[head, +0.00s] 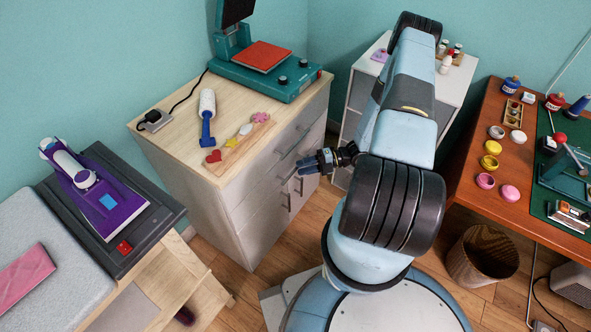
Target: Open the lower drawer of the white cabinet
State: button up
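The white cabinet (243,212) with a pale wooden top stands left of my arm, its drawer front facing right. The upper drawer (285,146) looks shut. The lower drawer (270,207) is below it, with an upright bar handle near its right part; it looks shut too. My gripper (305,166) is beside the drawer front, fingers pointing left at the cabinet, just above the handle in the picture. Its fingers are small and dark with bluish tips; whether they are parted or touch the front is unclear. My arm hides part of the floor and room behind it.
A green press (262,75), a lint roller (207,115) and small coloured shapes (235,138) lie on the cabinet top. A second white unit (456,82) stands behind my arm. A brown desk (530,175) and waste bin (483,257) are right. Floor before the drawers is clear.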

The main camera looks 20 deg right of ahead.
aim_at(296, 170)
jog(key=shift+x, duration=1.7)
jog(key=shift+c, duration=0.2)
grip_shut()
